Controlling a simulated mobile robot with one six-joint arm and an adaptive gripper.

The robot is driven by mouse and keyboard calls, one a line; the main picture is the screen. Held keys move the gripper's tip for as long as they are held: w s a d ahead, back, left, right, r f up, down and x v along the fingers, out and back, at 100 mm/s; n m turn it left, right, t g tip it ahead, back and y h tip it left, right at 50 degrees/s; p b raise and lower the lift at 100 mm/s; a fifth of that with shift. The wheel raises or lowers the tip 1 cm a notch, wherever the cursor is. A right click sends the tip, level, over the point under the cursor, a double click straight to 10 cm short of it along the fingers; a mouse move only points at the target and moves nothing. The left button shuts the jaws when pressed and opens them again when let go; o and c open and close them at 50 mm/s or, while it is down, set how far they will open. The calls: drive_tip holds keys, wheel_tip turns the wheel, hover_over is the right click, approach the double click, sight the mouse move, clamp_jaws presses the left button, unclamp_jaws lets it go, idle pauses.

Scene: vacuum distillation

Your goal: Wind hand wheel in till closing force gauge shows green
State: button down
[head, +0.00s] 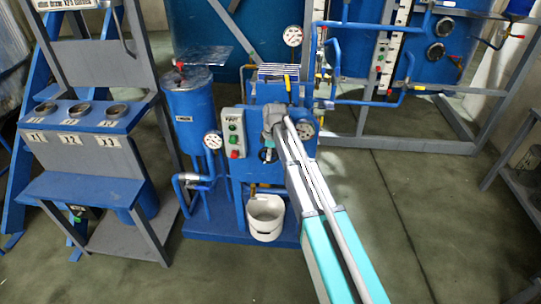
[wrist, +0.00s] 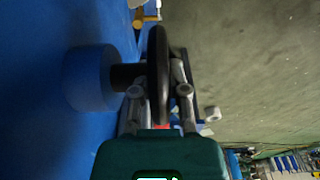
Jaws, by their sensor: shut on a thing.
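The black hand wheel (wrist: 157,75) is seen edge-on in the wrist view, on a short dark shaft out of a round blue hub (wrist: 90,78). My gripper (wrist: 160,92) has one finger on each side of the wheel's rim and is shut on it. In the head view my arm reaches the blue machine and mostly hides the wheel and gripper.
Other dial gauges are on the left pipe (head: 213,141) and above the machine (head: 292,36). A button box (head: 234,133) is close left of my wrist. A white bucket (head: 265,217) stands below.

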drive_tip(key=shift+y, duration=0.7)
drive_tip(key=c, duration=0.6)
unclamp_jaws()
drive_tip(key=shift+c, duration=0.2)
